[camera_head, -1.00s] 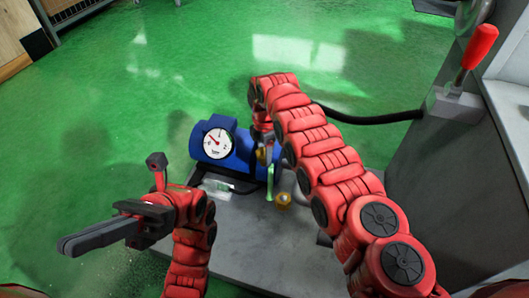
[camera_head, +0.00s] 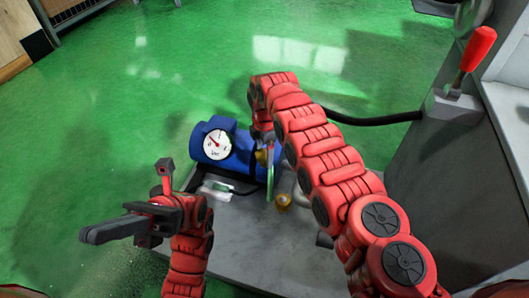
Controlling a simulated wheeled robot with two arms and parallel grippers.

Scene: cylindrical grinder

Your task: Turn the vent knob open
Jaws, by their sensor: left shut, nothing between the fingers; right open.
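A blue cylinder (camera_head: 232,168) lies on the grey base plate (camera_head: 238,240), with a round white gauge (camera_head: 217,144) on its left end. A small yellow-brass part (camera_head: 262,157) and a green part (camera_head: 270,178) show at its right side; I cannot tell which is the vent knob. My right arm reaches over the cylinder's right end, and its gripper (camera_head: 266,150) is mostly hidden behind its own wrist, near the brass part. Contact cannot be made out. My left gripper (camera_head: 84,236) is shut and empty, pointing left, in front of and apart from the cylinder.
A brass fitting (camera_head: 283,200) stands on the plate. A black hose (camera_head: 370,119) runs from the cylinder area to the grey machine (camera_head: 440,190) at the right, which carries a red-handled lever (camera_head: 478,48). The green floor (camera_head: 110,130) at the left is clear.

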